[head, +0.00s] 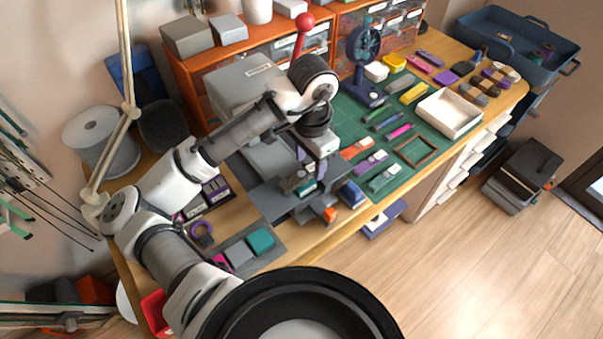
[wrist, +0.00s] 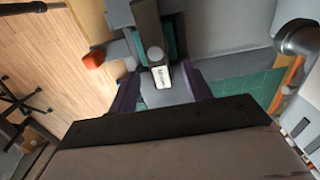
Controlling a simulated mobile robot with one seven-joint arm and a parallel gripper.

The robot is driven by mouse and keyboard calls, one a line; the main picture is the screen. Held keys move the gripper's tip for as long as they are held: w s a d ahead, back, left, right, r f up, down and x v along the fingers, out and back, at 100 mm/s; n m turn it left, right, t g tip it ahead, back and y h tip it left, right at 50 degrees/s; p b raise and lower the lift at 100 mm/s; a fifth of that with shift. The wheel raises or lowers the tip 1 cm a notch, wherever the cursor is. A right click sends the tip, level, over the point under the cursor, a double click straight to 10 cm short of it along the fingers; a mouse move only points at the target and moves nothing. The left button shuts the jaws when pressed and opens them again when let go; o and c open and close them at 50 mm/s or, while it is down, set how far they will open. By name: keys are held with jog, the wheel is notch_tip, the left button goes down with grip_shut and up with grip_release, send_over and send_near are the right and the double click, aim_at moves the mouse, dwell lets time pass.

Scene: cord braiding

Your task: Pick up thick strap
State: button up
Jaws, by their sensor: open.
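My gripper (head: 308,166) is open over the grey machine on the workbench, its jaws pointing down. In the wrist view, my gripper's two purple fingers (wrist: 160,88) stand apart at either side of a small white label (wrist: 162,76). The label sits at the end of a dark upright piece (wrist: 146,22) with a round knob, in front of a teal piece (wrist: 170,38). The teal piece also shows in the head view (head: 306,189), under my gripper. I cannot tell for sure which of these is the thick strap. No contact with the fingers is visible.
The grey machine (head: 244,84) has a red-knobbed lever (head: 304,22) close to my arm. An orange knob (head: 329,215) juts from its front. A green mat (head: 345,112) with several coloured pieces and a white tray (head: 449,113) lie right.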

aim_at(311, 169)
jog(key=shift+f, duration=0.95)
jog(key=c, duration=1.1)
jog(key=shift+o, duration=0.2)
jog(key=shift+r, duration=0.1)
notch_tip(311, 169, up, 10)
